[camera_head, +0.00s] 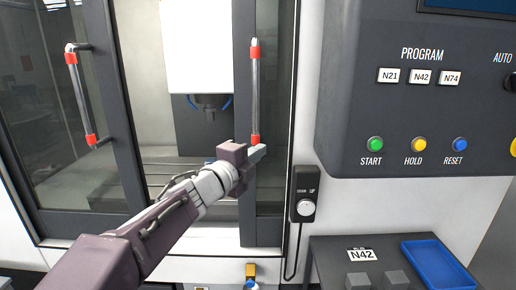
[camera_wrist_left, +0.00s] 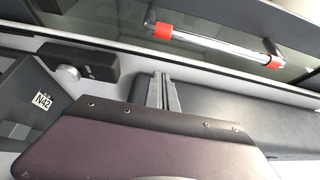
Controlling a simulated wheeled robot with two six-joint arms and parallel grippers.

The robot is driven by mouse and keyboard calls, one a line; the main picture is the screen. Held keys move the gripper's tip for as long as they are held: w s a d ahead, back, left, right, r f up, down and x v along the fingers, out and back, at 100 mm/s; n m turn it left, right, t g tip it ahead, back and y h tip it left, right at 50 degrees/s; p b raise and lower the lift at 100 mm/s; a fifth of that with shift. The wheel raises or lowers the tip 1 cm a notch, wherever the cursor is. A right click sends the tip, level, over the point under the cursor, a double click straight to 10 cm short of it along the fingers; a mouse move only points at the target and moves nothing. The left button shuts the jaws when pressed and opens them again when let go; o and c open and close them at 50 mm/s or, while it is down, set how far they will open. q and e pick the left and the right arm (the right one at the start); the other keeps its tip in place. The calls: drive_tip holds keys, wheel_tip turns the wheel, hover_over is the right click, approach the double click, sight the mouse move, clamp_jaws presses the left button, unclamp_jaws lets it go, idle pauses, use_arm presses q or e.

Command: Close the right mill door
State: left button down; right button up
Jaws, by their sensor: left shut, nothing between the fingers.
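The right mill door (camera_head: 269,195) is a narrow dark-framed glass panel, with an open gap to its left showing the mill's interior. Its upright steel handle (camera_head: 255,95) has red ends; it also shows in the left wrist view (camera_wrist_left: 214,46). My left gripper (camera_head: 257,153) is shut and empty. In the head view its tips overlap the area by the handle's lower end. In the left wrist view the fingers (camera_wrist_left: 163,92) are together, with the handle beyond them and apart, up and to the right. My right gripper is not in view.
The left door (camera_head: 118,120) has a similar handle (camera_head: 80,97). Inside is a spindle (camera_head: 209,104). A control panel (camera_head: 418,95) juts out at right. Below it are a small knob box (camera_head: 304,194) with a cable, a blue tray (camera_head: 438,266) and an N42 label (camera_head: 361,254).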

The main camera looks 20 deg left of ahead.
use_arm(q)
drive_tip(key=w+a+p, duration=0.1)
drive_tip(key=w+p, duration=0.1)
drive_tip(key=w, duration=0.6)
drive_tip(key=shift+w+a+f, duration=0.2)
drive_tip(key=shift+w+a, duration=0.1)
drive_tip(key=shift+a, duration=0.1)
drive_tip(key=shift+a, duration=0.1)
